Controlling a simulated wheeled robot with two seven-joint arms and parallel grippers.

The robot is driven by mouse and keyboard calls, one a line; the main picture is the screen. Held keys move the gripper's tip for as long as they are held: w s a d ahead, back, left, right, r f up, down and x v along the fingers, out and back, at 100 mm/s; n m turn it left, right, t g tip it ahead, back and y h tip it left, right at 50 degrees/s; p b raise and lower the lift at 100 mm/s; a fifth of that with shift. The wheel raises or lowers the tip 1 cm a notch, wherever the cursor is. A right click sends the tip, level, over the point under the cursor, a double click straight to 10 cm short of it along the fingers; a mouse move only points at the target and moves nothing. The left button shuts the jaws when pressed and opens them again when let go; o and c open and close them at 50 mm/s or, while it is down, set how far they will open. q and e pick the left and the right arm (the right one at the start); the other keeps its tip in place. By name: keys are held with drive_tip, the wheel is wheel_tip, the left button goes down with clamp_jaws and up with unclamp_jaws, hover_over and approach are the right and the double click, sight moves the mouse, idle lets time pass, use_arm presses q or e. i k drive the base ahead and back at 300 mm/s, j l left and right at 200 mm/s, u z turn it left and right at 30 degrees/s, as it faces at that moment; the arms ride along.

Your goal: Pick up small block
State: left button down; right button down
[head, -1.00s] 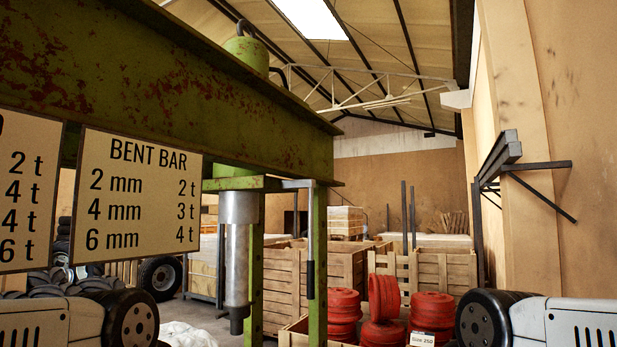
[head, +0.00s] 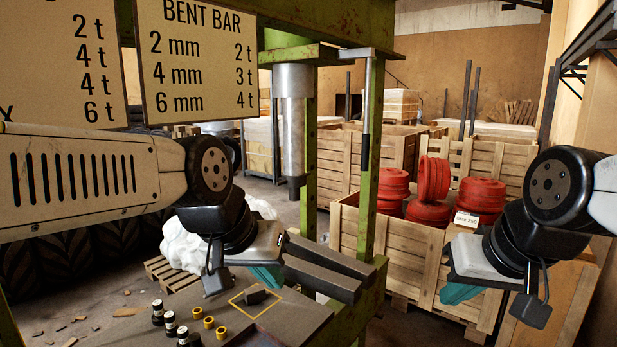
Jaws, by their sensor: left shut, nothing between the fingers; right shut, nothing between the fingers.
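A small dark grey block (head: 255,294) lies on the bench top (head: 290,318), inside a yellow outlined square, in the head view. My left gripper (head: 266,278) hangs just above and behind the block in the picture, with its teal fingers pointing down. It is shut and empty, and I cannot tell its exact height over the block. My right gripper (head: 455,293) is at the right, in front of the wooden crate, shut and empty. Parts of its fingers are hidden by its own body.
Two dark steel bars (head: 325,262) lie behind the block beside the green press post (head: 370,175). Several black bottles (head: 170,322) and yellow rings (head: 208,322) stand left of it. A wooden crate (head: 400,250) with red rollers (head: 433,180) stands beyond.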

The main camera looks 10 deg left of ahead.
sight(256, 294)
drive_tip(key=i+l+u, duration=0.2)
drive_tip(key=u, duration=0.15)
drive_tip(key=i+l+u, duration=0.15)
drive_tip(key=l+u, duration=0.15)
drive_tip(key=l, duration=0.15)
drive_tip(key=i+l+u, duration=0.1)
drive_tip(key=l+u, duration=0.25)
drive_tip(key=i+l+u, duration=0.1)
drive_tip(key=l+u, duration=0.2)
drive_tip(key=l, duration=0.15)
drive_tip(key=i+l+u, duration=0.2)
drive_tip(key=u, duration=0.2)
drive_tip(key=i+l+u, duration=0.5)
drive_tip(key=u, duration=0.25)
drive_tip(key=l, duration=0.1)
